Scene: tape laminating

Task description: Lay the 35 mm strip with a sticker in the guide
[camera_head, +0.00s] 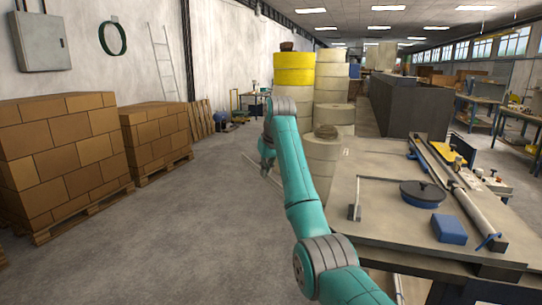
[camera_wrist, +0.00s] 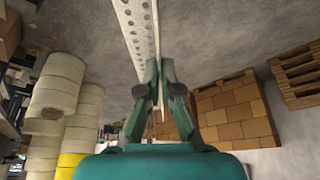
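My gripper (camera_wrist: 159,68) is shut on a long, pale perforated strip (camera_wrist: 138,28) in the wrist view. The strip runs from between the fingertips up past the top edge of the picture. Its thin edge also shows in the head view (camera_head: 252,165), off the left side of the table, beside my arm. I cannot make out a sticker on it. A long grey rail (camera_head: 462,192), possibly the guide, lies along the right part of the worktable (camera_head: 375,215). In the head view my gripper is mostly hidden by my arm.
On the table are a round dark-lidded pan (camera_head: 423,193), a blue block (camera_head: 449,229) and a thin upright frame (camera_head: 357,200). Tall pale roll stacks (camera_head: 321,160) stand behind it. Boxes on pallets (camera_head: 62,150) stand left. The floor between (camera_head: 190,230) is clear.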

